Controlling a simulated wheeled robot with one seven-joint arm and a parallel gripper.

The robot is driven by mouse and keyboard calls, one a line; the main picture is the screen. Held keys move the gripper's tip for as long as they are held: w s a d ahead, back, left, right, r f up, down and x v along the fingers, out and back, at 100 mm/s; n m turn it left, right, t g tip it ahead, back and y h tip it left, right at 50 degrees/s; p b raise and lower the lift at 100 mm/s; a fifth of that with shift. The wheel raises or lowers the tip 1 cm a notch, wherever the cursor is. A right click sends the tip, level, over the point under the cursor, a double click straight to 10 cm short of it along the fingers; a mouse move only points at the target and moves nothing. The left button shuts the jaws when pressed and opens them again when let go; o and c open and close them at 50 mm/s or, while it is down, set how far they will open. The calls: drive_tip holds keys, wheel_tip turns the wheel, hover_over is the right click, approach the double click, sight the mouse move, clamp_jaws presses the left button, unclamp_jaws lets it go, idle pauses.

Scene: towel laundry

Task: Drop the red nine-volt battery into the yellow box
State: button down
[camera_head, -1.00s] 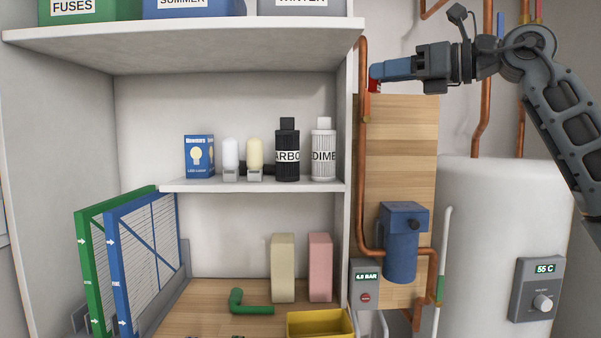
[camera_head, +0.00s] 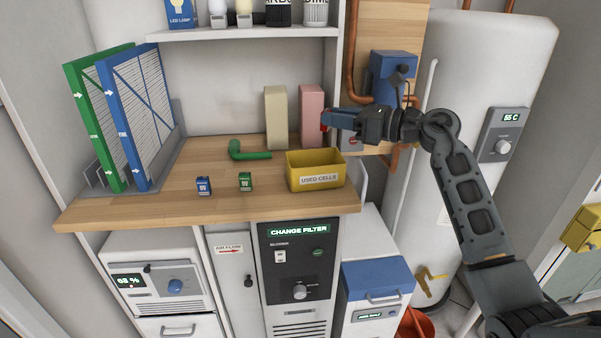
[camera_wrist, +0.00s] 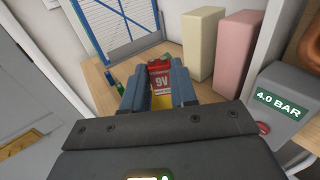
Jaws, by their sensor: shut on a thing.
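My gripper (camera_head: 325,121) is above and behind the yellow box's right side in the head view, its blue fingers pointing left. In the wrist view my gripper (camera_wrist: 160,95) is shut on the red nine-volt battery (camera_wrist: 160,78), marked 9V. Only a small red part of the battery shows at the fingertips in the head view (camera_head: 323,127). The yellow box (camera_head: 315,182), labelled USED CELLS, stands open on the wooden counter. In the wrist view a strip of yellow shows just below the battery, between the fingers.
A blue battery (camera_head: 203,186) and a green battery (camera_head: 245,182) stand on the counter (camera_head: 150,208), left of the box. A green bent pipe (camera_head: 250,155) lies behind them. Cream (camera_head: 276,118) and pink (camera_head: 311,112) blocks stand at the back. A shelf (camera_head: 240,40) is above.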

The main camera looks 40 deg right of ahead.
sight(333, 150)
drive_tip(key=shift+a+f, duration=0.25)
drive_tip(key=shift+f, duration=0.3)
drive_tip(key=shift+a+f, duration=0.25)
drive_tip(key=shift+f, duration=0.3)
drive_tip(key=shift+f+b, duration=2.1)
drive_tip(key=shift+f, duration=0.7)
drive_tip(key=c, duration=0.8)
unclamp_jaws()
drive_tip(key=b+v, duration=0.1)
drive_tip(key=v, duration=0.6)
drive_tip(key=shift+s, duration=0.4)
drive_tip(key=shift+d+r, duration=0.1)
drive_tip(key=shift+d, duration=0.1)
